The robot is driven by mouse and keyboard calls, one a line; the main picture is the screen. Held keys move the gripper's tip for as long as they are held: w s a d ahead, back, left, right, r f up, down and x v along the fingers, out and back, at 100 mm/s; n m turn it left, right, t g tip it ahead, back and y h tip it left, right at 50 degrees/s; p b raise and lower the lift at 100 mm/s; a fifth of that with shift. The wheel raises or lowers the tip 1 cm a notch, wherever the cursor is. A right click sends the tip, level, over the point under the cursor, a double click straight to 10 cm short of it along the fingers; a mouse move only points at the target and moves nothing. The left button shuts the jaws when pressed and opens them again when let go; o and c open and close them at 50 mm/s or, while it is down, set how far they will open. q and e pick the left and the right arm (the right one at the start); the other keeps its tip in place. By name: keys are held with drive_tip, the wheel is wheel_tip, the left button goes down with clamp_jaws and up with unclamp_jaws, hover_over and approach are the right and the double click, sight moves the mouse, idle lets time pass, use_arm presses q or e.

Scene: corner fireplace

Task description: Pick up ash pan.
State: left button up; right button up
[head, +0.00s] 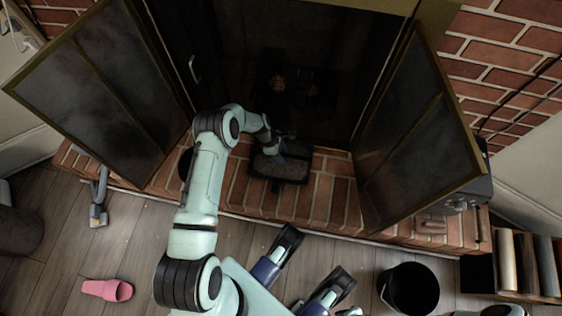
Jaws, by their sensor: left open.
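The ash pan (290,172) is a dark, shallow tray lying on the brick hearth in front of the fireplace opening. My left arm reaches over the hearth from the left, and my left gripper (275,152) is at the pan's back left part. The gripper is open. It is small and dark here, and I cannot tell whether its fingers touch the pan or are around its edge.
The fireplace doors stand open at left (100,85) and right (420,135), flanking the arm. A black bucket (410,290), a pink slipper (107,290) and a grey tool (98,205) are on the wooden floor.

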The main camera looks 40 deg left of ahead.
use_arm(q)
drive_tip(key=shift+f, duration=0.25)
idle(0.4)
clamp_jaws()
